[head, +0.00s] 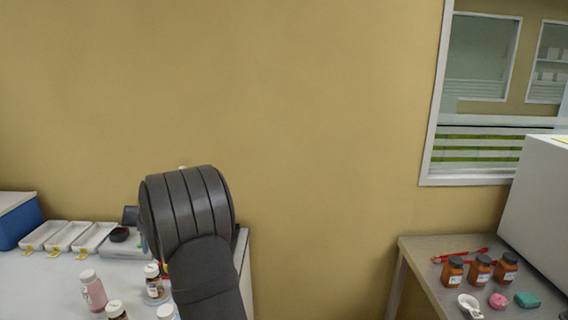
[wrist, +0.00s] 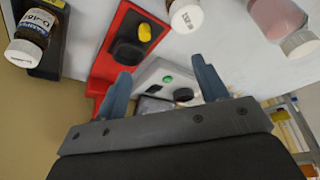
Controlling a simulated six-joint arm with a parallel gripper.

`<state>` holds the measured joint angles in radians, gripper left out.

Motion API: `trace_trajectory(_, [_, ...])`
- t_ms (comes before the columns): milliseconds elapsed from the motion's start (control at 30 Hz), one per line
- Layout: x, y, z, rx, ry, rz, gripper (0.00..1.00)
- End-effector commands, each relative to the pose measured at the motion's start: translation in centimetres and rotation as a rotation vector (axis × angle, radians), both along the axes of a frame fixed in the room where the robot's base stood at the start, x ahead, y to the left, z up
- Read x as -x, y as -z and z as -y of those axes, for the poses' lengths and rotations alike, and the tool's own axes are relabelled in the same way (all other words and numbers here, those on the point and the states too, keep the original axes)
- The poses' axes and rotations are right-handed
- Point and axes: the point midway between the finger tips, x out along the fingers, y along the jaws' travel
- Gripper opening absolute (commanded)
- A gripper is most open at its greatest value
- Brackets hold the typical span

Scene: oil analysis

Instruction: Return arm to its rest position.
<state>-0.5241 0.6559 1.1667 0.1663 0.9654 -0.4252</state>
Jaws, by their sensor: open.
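My gripper (wrist: 161,68) shows in the wrist view with its two blue-grey fingers spread apart. Nothing is held between the fingers. Beyond them is a white device (wrist: 151,76) with a green button and dark parts. In the head view my dark arm rises over the white table (head: 62,290), and the gripper itself is hidden behind it.
A red device (wrist: 104,64) with a black knob, a labelled brown bottle (wrist: 32,32) and white-capped bottles (wrist: 185,15) lie around the gripper. White trays (head: 68,236) and a pink bottle (head: 93,291) stand on the table. A right-hand bench (head: 425,262) holds several items.

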Motion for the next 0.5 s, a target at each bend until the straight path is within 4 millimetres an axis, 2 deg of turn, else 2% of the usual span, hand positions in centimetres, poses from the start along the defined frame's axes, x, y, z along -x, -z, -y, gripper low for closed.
trace_trajectory(100, [-0.4, 0.3, -2.5, 0.002, -0.010, 0.000, 0.66])
trace_trajectory(500, [-0.7, 1.3, -10.5, 0.001, -0.032, 0.002, 0.66])
